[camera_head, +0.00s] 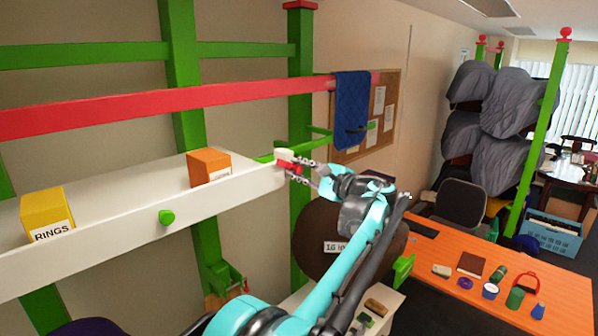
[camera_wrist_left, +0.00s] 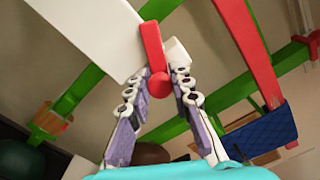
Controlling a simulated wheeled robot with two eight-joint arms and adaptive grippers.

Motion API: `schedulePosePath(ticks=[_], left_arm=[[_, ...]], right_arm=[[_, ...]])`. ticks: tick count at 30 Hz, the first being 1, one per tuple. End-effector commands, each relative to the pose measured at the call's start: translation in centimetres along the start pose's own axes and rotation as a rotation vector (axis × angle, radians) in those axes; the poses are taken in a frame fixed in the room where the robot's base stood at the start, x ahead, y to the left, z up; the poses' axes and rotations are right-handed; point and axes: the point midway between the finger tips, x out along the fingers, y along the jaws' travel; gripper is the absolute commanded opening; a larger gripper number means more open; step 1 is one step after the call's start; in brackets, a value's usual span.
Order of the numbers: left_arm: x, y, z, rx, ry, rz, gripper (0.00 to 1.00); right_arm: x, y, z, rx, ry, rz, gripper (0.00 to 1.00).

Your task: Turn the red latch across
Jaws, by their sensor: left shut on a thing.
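The red latch (camera_wrist_left: 152,45) sits at the end of the white shelf (camera_wrist_left: 95,30), beside a small white block (camera_wrist_left: 176,52). In the left wrist view it is a flat bar with a round red knob (camera_wrist_left: 159,85) at its near end. The bar lies over the gap between shelf and block. My left gripper (camera_wrist_left: 163,82) has its fingers on either side of the knob and is shut on it. In the head view the latch (camera_head: 288,164) is small and partly hidden by my left gripper (camera_head: 299,170). My right gripper is out of view.
An orange box (camera_head: 208,167) and a yellow box marked RINGS (camera_head: 47,212) stand on the shelf. A green knob (camera_head: 166,217) is on its front. A red rail (camera_head: 150,103) with a blue cloth (camera_head: 351,108) runs above. An orange desk (camera_head: 450,252) with small items stands right.

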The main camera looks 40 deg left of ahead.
Motion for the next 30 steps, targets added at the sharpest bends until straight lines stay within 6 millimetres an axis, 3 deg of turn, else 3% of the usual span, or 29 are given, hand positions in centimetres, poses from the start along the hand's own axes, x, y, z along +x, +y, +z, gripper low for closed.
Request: schedulePosePath(ticks=[15,30], left_arm=[[0.02,0.1,0.02,-0.397,-0.001,-0.001,0.0],[0.02,0.14,-0.01,-0.514,-0.001,0.0,0.0]], right_arm=[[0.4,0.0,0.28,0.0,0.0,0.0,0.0],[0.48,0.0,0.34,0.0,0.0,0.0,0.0]])
